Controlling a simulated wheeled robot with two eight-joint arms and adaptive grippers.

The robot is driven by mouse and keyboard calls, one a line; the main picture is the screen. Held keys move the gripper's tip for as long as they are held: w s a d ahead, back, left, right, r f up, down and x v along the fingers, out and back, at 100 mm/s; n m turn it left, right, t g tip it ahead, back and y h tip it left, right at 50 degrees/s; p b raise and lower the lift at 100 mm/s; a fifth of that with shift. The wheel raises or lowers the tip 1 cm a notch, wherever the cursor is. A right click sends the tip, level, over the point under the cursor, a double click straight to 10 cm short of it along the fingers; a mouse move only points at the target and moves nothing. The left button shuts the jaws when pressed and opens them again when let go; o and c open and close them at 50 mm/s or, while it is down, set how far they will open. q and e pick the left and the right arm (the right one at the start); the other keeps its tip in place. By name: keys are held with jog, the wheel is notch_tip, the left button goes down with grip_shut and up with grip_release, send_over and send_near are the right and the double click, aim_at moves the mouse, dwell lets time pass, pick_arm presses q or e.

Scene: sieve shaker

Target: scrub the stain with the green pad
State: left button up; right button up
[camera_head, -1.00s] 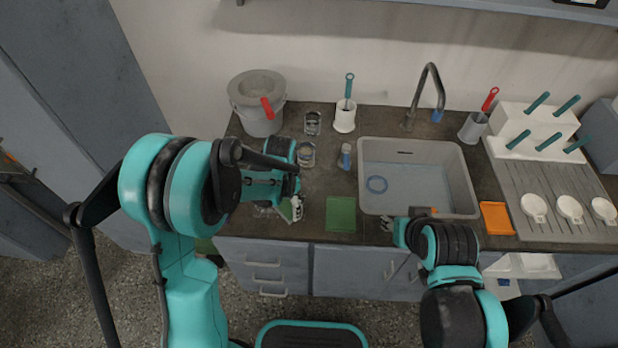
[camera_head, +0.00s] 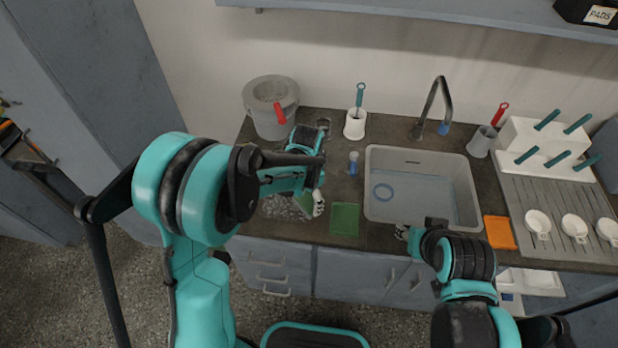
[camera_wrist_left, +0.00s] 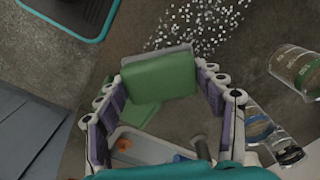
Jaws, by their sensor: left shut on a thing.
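My left gripper (camera_head: 311,204) is over the counter left of the sink. In the left wrist view, its fingers (camera_wrist_left: 160,82) are shut on a green pad (camera_wrist_left: 158,76) with a pale edge. The stain, a patch of white specks (camera_wrist_left: 205,22), lies on the dark counter just beyond the pad. In the head view the speckled stain (camera_head: 280,208) shows left of the gripper, partly hidden by my arm. I cannot tell whether the pad touches the counter. My right gripper (camera_head: 403,232) is at the counter's front edge before the sink; its jaws are unclear.
A flat green sheet (camera_head: 345,219) lies right of the left gripper. The grey sink (camera_head: 469,190) holds a blue ring. Glass jars (camera_wrist_left: 295,72) stand close by in the wrist view. A grey bucket (camera_head: 270,105) and a white brush holder (camera_head: 355,125) stand behind.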

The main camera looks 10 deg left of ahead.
pick_arm(q)
jog(key=shift+a+r+p, duration=0.1)
jog(key=shift+r+p, duration=0.7)
jog(key=shift+r, duration=0.65)
